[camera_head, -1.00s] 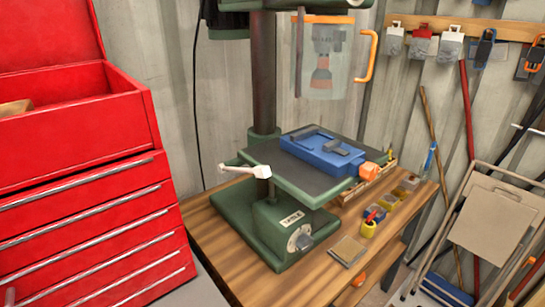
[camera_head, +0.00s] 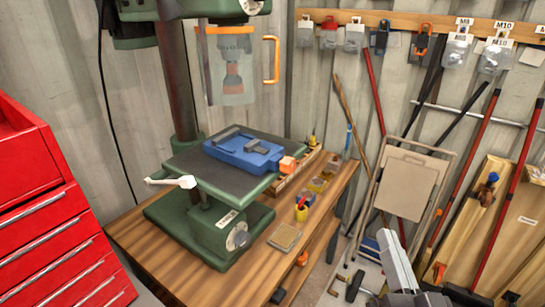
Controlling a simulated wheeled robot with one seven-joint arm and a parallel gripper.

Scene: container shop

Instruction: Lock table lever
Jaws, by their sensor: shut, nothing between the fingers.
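A green drill press stands on a wooden workbench. Its work table (camera_head: 188,165) has a dark grey top with green edges. A pale lever (camera_head: 172,181) with a block-like hub sticks out to the left at the front-left side of the work table. Its handle lies about level. A white label is on the green base near a round knob (camera_head: 237,238); its text is too small to read now. A blue vise (camera_head: 245,150) with an orange end sits on the work table. A grey part at the lower right looks like my arm. I cannot make out my gripper's fingers, and nothing touches the lever.
A red tool chest (camera_head: 40,215) stands close to the left of the bench (camera_head: 150,250). Small bins and a yellow cup (camera_head: 301,213) stand at the bench's right side. A folding step (camera_head: 408,182) leans near the wall. Long-handled tools and wooden boxes fill the right.

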